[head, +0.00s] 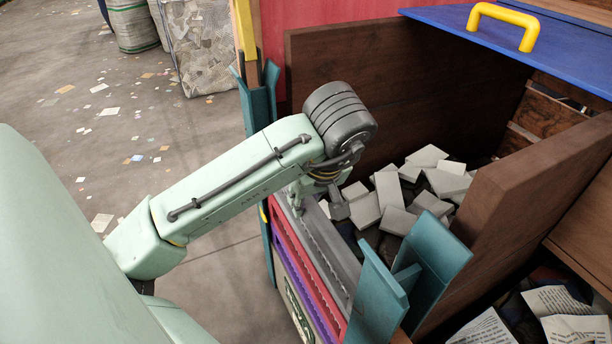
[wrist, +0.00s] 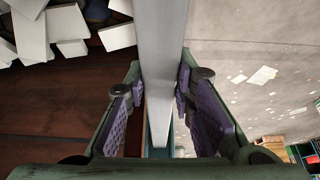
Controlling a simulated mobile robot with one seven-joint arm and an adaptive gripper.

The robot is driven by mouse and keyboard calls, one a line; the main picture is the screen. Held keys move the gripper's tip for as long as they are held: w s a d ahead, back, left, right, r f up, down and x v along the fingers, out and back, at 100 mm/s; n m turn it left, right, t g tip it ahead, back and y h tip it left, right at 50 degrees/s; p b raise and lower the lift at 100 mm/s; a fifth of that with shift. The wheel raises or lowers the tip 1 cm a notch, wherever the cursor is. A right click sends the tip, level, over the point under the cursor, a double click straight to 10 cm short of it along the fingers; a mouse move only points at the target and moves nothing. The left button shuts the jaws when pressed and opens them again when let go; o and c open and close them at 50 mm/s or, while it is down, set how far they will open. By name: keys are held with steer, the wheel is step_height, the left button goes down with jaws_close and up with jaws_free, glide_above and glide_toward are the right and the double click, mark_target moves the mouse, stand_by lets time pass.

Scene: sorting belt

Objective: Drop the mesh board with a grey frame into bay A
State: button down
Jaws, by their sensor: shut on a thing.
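My gripper (head: 319,205) is at the open front of a brown wooden bay (head: 400,85). In the wrist view its purple-padded fingers (wrist: 158,105) are closed on both sides of a long grey bar, the top edge of the grey-framed board (wrist: 160,50). In the head view the grey edge of the board (head: 338,265) runs between the teal guide posts, above red and purple bands. The mesh is mostly hidden. I cannot tell how deep the board sits in the guides. No bay letter is readable.
Teal guides flank the front on the left (head: 262,105) and right (head: 425,275). Pale blocks (head: 405,185) lie in the bay. A blue lid (head: 520,40) with a yellow handle is behind. Papers (head: 565,310) lie at lower right. Open floor (head: 140,150) is at left.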

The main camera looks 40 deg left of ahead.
steer(key=shift+f, duration=0.35)
steer(key=c, duration=1.3)
jaws_free()
steer(key=v, duration=1.2)
